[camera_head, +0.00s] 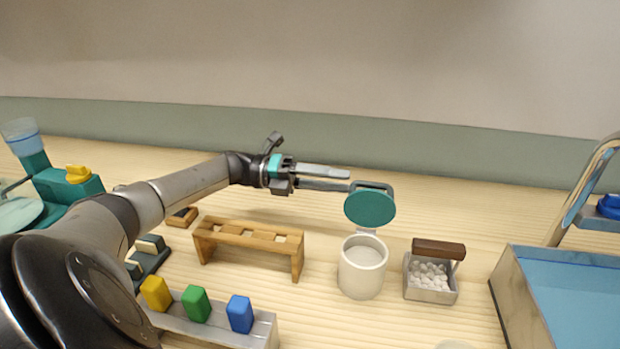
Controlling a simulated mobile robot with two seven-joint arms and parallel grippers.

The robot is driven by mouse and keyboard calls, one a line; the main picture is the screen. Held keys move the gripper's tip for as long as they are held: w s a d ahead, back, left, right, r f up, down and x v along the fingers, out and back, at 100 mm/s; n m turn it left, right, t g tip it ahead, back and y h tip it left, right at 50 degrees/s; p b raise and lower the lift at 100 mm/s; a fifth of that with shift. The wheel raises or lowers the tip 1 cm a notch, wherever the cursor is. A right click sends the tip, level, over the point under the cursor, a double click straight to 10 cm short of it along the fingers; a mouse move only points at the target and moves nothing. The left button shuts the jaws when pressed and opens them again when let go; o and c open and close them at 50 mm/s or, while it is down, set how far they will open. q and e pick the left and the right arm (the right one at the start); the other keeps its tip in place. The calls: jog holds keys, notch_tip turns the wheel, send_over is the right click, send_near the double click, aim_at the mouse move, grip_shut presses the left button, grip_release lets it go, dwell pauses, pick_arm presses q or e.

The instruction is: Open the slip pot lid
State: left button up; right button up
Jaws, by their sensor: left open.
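The slip pot (362,268) is a white cylinder standing on the wooden table right of the middle. Its round teal lid (370,207) stands raised above the pot's back rim, so the pot's mouth shows. A grey handle loop (375,186) shows at the top of the lid. My left gripper (346,179) comes in from the left and points right. Its fingers are open, with the tips right beside the lid's handle; whether they touch it I cannot tell. My right gripper is not in view.
A wooden rack (250,236) stands left of the pot. A metal box of white pebbles with a brown handle (431,277) is to its right. A blue-filled basin (575,295) is at the far right. Yellow, green (196,304) and blue blocks sit in front.

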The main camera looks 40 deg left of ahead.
pick_arm(q)
jog(key=shift+v, duration=2.7)
